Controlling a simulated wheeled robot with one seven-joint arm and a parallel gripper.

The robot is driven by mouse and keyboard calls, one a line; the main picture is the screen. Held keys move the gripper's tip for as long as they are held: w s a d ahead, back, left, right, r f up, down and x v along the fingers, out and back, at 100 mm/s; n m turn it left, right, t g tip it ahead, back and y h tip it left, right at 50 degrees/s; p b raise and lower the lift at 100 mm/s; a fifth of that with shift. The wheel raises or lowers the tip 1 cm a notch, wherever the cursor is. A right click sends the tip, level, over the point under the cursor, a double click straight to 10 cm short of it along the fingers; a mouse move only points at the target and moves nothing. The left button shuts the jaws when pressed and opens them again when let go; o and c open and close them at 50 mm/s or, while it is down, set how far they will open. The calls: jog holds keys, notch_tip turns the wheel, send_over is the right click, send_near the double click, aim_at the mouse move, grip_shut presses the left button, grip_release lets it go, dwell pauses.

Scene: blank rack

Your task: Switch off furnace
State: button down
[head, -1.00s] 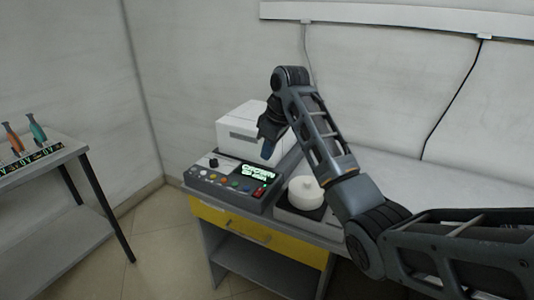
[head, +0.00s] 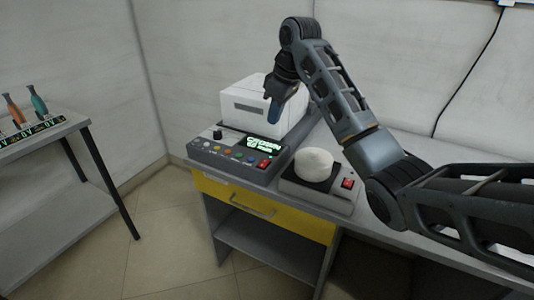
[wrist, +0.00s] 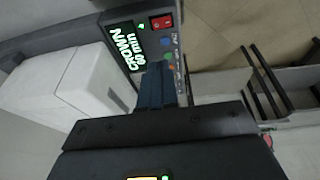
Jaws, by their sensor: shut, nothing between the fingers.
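The furnace is a white box (head: 262,104) on the bench, and it also shows in the wrist view (wrist: 62,82). A dark grey control panel (head: 205,152) stands in front of it with coloured buttons and a black knob. Its lit green screen (head: 262,144) reads "CROWN" and "60 min" in the wrist view (wrist: 126,50). A red switch (head: 264,164) sits at the panel's right end and shows in the wrist view (wrist: 161,22). My gripper (head: 273,118) is shut and empty, pointing down over the panel's back side. In the wrist view its fingertips (wrist: 158,68) overlap the panel beside the screen; contact cannot be told.
A second device (head: 312,188) with a round white top (head: 314,164) and its own red switch (head: 347,183) stands right of the panel. The bench has a yellow drawer (head: 240,203). A side table (head: 45,140) at left holds orange and teal tools.

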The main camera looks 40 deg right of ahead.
jog(key=shift+f, duration=0.1)
jog(key=p, duration=0.1)
send_over(265, 161)
jog(key=f, duration=0.7)
jog(key=s+f, duration=0.1)
jog(key=f, duration=0.3)
jog(key=shift+f, duration=0.35)
jog(key=shift+x, duration=0.85)
jog(key=shift+s+d, duration=0.1)
jog(key=shift+d, duration=0.05)
jog(key=shift+d+f+p, duration=0.15)
jog(key=shift+f+p, duration=0.15)
jog(key=shift+f, duration=0.1)
